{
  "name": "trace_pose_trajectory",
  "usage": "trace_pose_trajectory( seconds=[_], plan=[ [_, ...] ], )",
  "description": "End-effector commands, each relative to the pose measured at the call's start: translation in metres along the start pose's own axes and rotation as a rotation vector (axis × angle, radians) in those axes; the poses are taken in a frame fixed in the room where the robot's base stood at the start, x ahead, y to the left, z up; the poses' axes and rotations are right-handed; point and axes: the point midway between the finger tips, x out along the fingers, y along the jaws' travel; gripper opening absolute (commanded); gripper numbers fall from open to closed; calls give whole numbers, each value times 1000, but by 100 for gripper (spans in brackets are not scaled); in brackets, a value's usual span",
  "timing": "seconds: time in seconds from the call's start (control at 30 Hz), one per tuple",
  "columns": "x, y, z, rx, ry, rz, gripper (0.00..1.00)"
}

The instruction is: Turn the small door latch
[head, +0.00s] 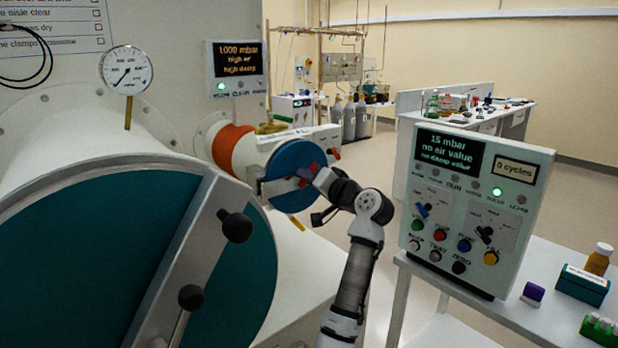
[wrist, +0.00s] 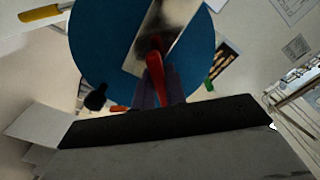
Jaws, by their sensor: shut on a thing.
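The small door (head: 290,197) is a blue disc on the end of a white port with an orange band. In the wrist view the small door (wrist: 95,45) fills the upper middle, with a pale metal bar (wrist: 152,32) across it. The red latch handle (wrist: 155,66) stands out in front of this bar. My gripper (head: 309,174) is at the door face, and in the wrist view its purple fingers (wrist: 156,84) are shut around the red handle. In the head view my gripper partly hides the latch.
A large teal door (head: 90,260) with a metal bar and black knobs (head: 235,227) fills the left front. A control panel (head: 470,210) stands on a white bench at right, beside a brown bottle (head: 598,260) and small boxes. A gauge (head: 126,70) is at upper left.

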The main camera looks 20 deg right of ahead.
Motion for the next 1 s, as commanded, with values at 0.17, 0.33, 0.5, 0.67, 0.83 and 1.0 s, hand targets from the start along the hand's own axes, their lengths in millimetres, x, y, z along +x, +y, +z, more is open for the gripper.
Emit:
trace_pose_trajectory(
  seconds=[0.17,0.33,0.5,0.67,0.83,1.0],
  plan=[
    [0,1,0,2,0,0,21],
    [0,0,0,1,0,0,35],
    [0,0,0,0,0,0,35],
    [-8,2,1,0,2,0,35],
    [-38,4,2,-1,4,0,35],
    [-78,4,2,-3,5,1,35]
  ],
)
